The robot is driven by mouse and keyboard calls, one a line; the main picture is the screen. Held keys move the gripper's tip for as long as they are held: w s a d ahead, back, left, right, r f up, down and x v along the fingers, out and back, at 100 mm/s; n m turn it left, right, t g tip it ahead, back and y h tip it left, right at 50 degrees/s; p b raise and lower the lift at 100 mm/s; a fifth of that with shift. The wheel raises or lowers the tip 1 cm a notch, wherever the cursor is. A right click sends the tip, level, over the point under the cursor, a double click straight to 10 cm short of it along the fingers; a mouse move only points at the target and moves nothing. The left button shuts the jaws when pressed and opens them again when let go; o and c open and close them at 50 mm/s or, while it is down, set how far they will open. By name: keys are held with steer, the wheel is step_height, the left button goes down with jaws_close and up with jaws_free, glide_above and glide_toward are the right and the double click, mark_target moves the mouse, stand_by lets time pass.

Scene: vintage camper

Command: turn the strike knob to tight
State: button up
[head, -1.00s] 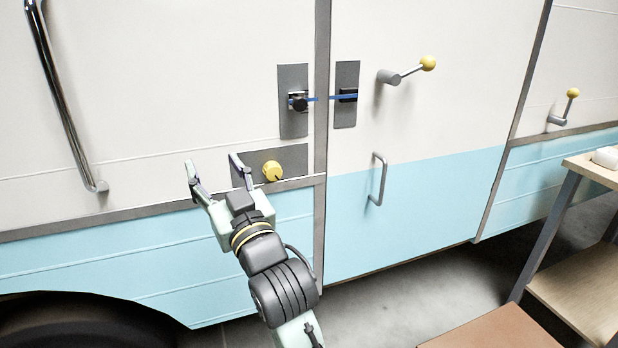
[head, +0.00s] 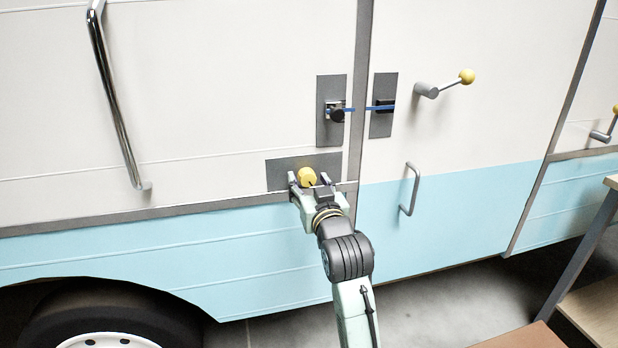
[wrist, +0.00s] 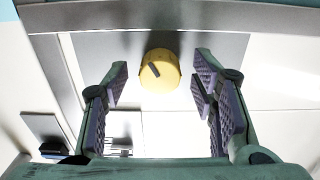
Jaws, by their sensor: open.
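The strike knob is a round yellow knob (head: 307,177) on a dark grey plate (head: 278,172) low on the camper wall, left of the door edge. In the wrist view the yellow knob (wrist: 160,72) carries a dark pointer mark toward its upper left. My gripper (head: 309,180) is open in front of the knob. In the wrist view my gripper's fingers (wrist: 160,88) stand one on each side of the knob, with a gap on both sides. No setting labels can be read.
To the right are a yellow-tipped crank (head: 445,83) and a grey door handle (head: 410,189). A chrome grab bar (head: 118,105) is at left. A wooden shelf unit (head: 590,270) stands at lower right.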

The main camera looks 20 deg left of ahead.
steer(key=shift+w+a, duration=0.25)
steer(key=shift+w, duration=0.05)
steer(key=shift+c, duration=0.2)
steer(key=c, duration=1.1)
